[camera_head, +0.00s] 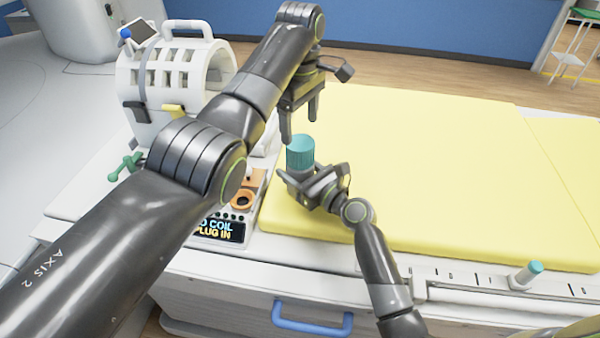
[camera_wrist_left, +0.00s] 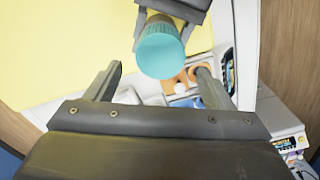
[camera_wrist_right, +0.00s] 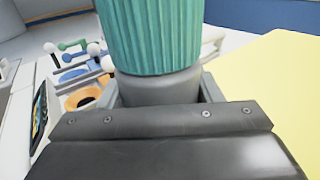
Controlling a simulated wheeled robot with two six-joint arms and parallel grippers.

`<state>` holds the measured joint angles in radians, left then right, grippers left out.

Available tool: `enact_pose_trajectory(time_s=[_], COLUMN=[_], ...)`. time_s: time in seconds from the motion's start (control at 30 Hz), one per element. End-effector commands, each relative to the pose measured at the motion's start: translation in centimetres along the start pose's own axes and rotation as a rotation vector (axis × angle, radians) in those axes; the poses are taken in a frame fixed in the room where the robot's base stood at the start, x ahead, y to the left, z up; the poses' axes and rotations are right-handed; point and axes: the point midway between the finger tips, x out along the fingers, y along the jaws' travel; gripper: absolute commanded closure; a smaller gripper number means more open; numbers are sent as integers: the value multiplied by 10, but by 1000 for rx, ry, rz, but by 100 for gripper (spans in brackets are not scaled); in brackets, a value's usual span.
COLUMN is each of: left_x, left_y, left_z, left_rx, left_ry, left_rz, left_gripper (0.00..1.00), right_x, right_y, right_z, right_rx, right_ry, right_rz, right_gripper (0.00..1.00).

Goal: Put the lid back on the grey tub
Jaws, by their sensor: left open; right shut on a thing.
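The grey tub (camera_wrist_right: 160,88) is held upright by my right gripper (camera_head: 308,188), which is shut around its sides just above the bed's near left corner. The ribbed teal lid (camera_head: 300,153) sits on top of the tub, and it fills the top of the right wrist view (camera_wrist_right: 155,35). I cannot tell whether it is screwed tight. My left gripper (camera_head: 299,125) is open and empty, pointing down just above the lid. In the left wrist view the lid (camera_wrist_left: 160,50) lies between and beyond the open fingers, apart from them.
A yellow mattress (camera_head: 430,170) spreads clear to the right. A white coil housing (camera_head: 170,75) stands at the back left. A panel with a lit display (camera_head: 217,229) and an orange ring (camera_head: 242,199) lies left of the tub. A teal-topped peg (camera_head: 527,273) stands on the front rail.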

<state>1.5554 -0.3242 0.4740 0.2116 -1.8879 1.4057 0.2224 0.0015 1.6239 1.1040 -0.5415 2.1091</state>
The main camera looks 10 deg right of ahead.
Motion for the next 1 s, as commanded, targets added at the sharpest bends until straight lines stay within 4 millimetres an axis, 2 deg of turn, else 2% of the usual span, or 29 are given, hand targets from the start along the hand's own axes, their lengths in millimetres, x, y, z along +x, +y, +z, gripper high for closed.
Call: enact_pose_trajectory(time_s=[0.47, 1.0], left_x=[3, 73], left_y=[0, 0], left_z=[0, 0], left_rx=[-31, -30], left_ry=[-1, -1], left_rz=[-1, -1], left_gripper=[25, 25], right_x=[0, 0], right_y=[0, 0], right_z=[-1, 0], right_rx=[1, 0], right_ry=[1, 1], right_rz=[0, 0], right_gripper=[100, 100])
